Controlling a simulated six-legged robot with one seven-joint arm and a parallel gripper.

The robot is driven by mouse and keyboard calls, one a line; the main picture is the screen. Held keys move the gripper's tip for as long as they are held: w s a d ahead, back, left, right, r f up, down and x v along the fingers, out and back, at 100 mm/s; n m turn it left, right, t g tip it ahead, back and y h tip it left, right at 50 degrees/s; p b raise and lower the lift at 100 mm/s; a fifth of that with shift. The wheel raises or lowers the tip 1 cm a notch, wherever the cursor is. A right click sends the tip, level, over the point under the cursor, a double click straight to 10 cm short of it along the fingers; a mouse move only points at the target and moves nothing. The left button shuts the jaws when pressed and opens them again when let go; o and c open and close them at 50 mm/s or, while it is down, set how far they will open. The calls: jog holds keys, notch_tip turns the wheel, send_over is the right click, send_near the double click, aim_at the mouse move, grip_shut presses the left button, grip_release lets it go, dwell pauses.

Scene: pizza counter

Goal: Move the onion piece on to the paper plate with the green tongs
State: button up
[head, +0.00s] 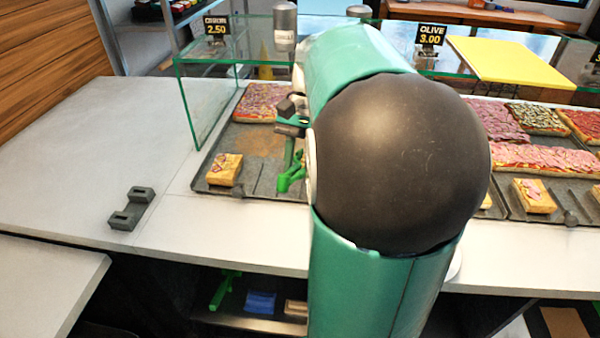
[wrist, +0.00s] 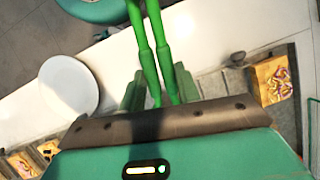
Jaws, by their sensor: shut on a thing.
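My gripper (head: 291,125) is shut on the green tongs (head: 290,178), which hang down over the front of the left tray. The tongs (wrist: 147,55) also show between the fingers (wrist: 158,92) in the wrist view, running out of the top edge. The onion piece (head: 224,169), a small square slice with purple strips, lies at the front left of the tray, left of the tongs and apart from them. It seems to be the slice at the right of the wrist view (wrist: 272,79). The round white paper plate (wrist: 68,85) lies on the counter in the wrist view; my arm hides it in the head view.
A glass guard (head: 205,105) borders the left tray. A large onion pizza (head: 265,100) lies at the tray's back. A grey holder (head: 131,208) stands on the clear left counter (head: 80,160). Another slice (head: 534,195) lies on the right tray.

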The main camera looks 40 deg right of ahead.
notch_tip(320, 180, up, 7)
dwell(0.5)
